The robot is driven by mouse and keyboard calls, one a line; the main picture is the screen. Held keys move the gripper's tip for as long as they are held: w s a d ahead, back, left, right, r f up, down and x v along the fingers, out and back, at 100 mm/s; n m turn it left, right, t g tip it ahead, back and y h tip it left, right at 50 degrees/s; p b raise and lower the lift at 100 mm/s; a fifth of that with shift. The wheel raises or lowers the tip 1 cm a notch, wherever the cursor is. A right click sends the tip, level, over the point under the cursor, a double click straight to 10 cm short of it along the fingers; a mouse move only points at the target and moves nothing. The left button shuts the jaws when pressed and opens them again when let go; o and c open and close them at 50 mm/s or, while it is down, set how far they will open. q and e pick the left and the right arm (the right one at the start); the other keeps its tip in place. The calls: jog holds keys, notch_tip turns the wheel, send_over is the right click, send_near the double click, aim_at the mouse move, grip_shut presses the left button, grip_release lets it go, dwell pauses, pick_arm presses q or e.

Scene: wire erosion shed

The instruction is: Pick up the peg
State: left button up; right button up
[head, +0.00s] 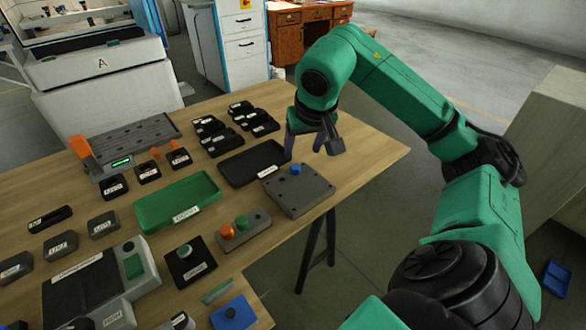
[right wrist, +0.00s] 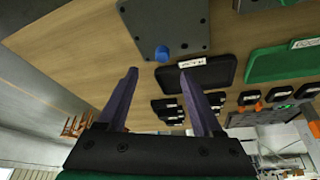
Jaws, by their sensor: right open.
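The blue peg (head: 295,169) stands upright on a dark grey plate (head: 305,195) near the table's right edge. In the right wrist view the peg (right wrist: 161,53) shows at the edge of the grey plate (right wrist: 175,20), beyond the gap between my fingertips. My right gripper (head: 304,146) is open and empty, above and just behind the peg in the head view. In the right wrist view its two purple fingers (right wrist: 158,74) are spread apart and do not touch the peg. My left gripper is not in view.
An empty black tray (head: 250,164) lies beside the plate, with several small black bins (head: 235,127) behind it. A green tray (head: 176,201) and a block with orange and green buttons (head: 243,232) are to the left. Bare table lies right of the plate.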

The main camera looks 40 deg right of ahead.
aim_at(295, 166)
jog(key=x, duration=0.9)
jog(key=shift+w+a+b, duration=0.15)
jog(key=shift+w+b, duration=0.1)
jog(key=shift+b, duration=0.15)
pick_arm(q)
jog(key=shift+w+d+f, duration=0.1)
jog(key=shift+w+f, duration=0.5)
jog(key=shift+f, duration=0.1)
pick_arm(e)
grip_shut()
